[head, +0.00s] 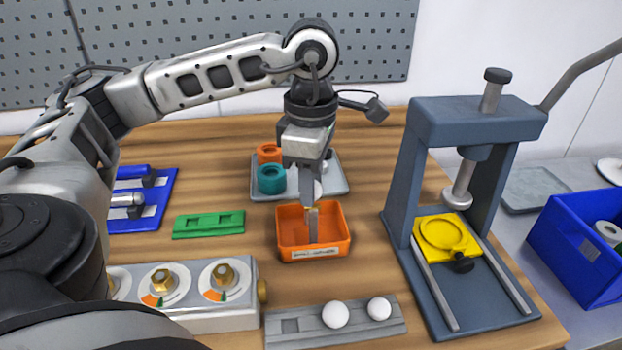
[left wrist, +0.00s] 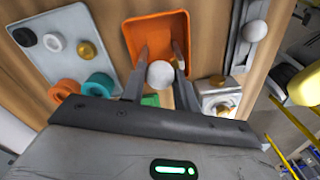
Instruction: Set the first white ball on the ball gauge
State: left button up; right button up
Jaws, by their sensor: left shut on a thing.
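My left gripper (head: 312,225) points down over the orange tray (head: 338,243). A green plate (head: 208,232) with two recesses lies left of the tray. No marking I can read says which is the ball gauge. My right gripper is out of view.
A grey tray (head: 338,185) with teal and orange rings stands behind the orange tray. A dial block (head: 200,318) stands front left, a blue rack (head: 165,190) at left. A tall press (head: 395,185) with a yellow plate stands right, close to the grey strip.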

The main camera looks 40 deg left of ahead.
pick_arm(q)
jog(key=shift+f+b, duration=0.2)
jog(key=shift+b, duration=0.1)
dwell(0.6)
jog(key=o, duration=1)
jog(key=shift+o, duration=0.3)
jog(key=shift+f, duration=0.1)
jog(key=shift+s+d, duration=0.1)
jog(key=shift+f, duration=0.1)
